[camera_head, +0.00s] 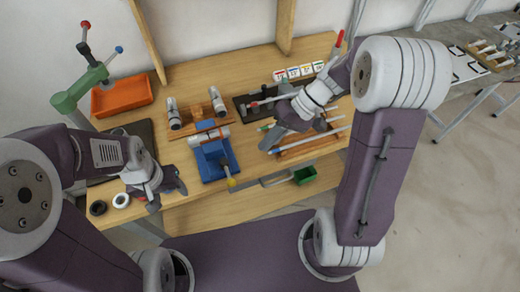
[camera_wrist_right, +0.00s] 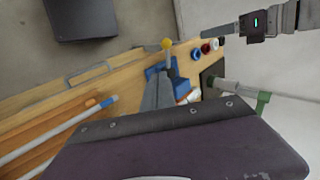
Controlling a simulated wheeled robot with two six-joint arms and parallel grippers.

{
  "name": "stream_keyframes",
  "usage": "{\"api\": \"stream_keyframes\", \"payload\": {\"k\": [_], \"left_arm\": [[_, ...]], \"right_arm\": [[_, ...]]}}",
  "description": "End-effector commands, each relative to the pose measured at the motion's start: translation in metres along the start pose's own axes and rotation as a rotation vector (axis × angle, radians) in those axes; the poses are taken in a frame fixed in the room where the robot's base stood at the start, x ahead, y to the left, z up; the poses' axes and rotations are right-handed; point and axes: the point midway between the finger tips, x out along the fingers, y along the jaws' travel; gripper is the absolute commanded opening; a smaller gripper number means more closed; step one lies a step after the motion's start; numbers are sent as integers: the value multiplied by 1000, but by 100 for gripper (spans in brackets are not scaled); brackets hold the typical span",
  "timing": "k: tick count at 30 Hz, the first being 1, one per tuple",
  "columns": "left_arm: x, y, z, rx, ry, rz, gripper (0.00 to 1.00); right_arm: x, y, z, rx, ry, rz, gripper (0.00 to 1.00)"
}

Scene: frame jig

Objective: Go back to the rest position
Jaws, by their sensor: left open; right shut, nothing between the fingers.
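My left gripper (camera_head: 170,188) is over the left front part of the wooden workbench (camera_head: 255,140), open and with nothing between its fingers, near the black and white rings. My right gripper (camera_head: 272,140) is above the bench right of the middle, beside the blue vise (camera_head: 213,162). It is shut and empty. Its closed fingers also show in the right wrist view (camera_wrist_right: 157,90), pointing toward the blue vise. Both arms reach over the bench from the front. The right forearm hides part of the bench's right side.
An orange tray (camera_head: 122,96) and a green press (camera_head: 80,90) stand at the back left. A wooden rack with rods (camera_head: 310,142) lies at the right, near a green bin (camera_head: 304,175). A black ring (camera_head: 97,208) and white ring (camera_head: 121,200) lie at the front left.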

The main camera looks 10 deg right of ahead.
Motion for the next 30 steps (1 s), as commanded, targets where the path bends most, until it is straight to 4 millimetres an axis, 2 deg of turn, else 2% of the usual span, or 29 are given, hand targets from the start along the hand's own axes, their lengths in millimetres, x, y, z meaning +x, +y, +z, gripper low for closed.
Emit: {"api": "stream_keyframes", "payload": {"k": [9,11,12,14,16,18,19,21,23,26,30], "left_arm": [[0,0,0,1,0,0,61],[0,0,0,0,0,0,61],[0,0,0,0,0,0,61],[0,0,0,0,0,0,61],[0,0,0,0,0,0,61],[0,0,0,0,0,0,61],[0,0,0,0,0,0,61],[0,0,0,0,0,0,61],[0,0,0,0,0,0,61],[0,0,0,0,0,0,61],[0,0,0,0,0,0,61]], "right_arm": [[0,-1,0,-2,-1,0,0],[2,-8,0,-29,-9,5,0],[4,-21,3,-70,-19,13,0],[14,-31,30,-133,-82,63,0],[26,-9,68,-148,-146,245,0],[27,28,90,-105,-128,454,0],[26,42,94,-85,-101,527,0],[20,69,95,-21,-15,645,0],[16,82,88,33,57,694,0],[12,87,73,99,151,712,0],[12,87,72,129,166,709,0]]}}
